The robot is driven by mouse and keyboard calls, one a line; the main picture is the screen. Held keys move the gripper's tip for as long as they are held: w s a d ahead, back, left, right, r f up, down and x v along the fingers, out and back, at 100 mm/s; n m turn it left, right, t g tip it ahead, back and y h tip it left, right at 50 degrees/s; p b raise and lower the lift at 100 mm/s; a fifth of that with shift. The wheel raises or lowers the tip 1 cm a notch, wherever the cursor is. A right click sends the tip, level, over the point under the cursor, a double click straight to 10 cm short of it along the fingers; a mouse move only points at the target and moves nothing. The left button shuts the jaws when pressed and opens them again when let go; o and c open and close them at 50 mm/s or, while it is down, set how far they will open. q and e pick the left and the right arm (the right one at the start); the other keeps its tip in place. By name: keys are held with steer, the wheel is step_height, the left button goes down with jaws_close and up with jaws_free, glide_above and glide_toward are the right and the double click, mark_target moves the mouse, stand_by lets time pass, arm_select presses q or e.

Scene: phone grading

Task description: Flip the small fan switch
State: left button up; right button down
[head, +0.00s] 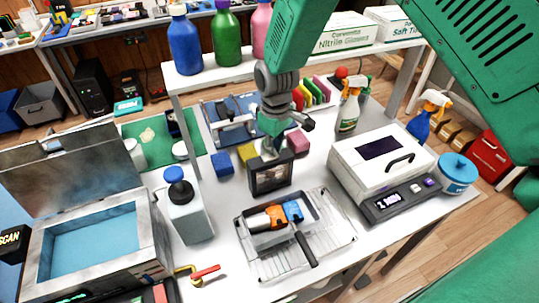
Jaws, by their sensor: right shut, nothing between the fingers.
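A small black square-framed unit (270,177), which looks like the small fan, stands upright on the white bench (330,200) near its middle. Its front face shows a dark greyish panel. I cannot make out its switch. My right gripper (272,151) comes down from above, directly over the top of this unit. Its fingers are shut and empty. The fingertips are at or just above the unit's top edge, and I cannot tell whether they touch it. They hide part of its top. My left gripper is not in view.
A wire rack with a metal tray (262,238) lies in front. A white machine (381,160) stands to the right. A white bottle (185,208) and an open steel box (95,245) are to the left. Colored blocks (222,164) lie behind; a shelf of bottles (186,45) rises above.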

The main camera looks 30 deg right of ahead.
steer(key=shift+d+f, duration=0.1)
steer(key=shift+f, duration=0.05)
steer(key=r+p, duration=0.2)
steer(key=r, duration=0.1)
steer(key=shift+a, duration=0.2)
step_height(320, 180, up, 4)
steer(key=p, duration=0.4)
steer(key=shift+d+r, duration=0.1)
steer(key=shift+d, duration=0.05)
stand_by(0.4)
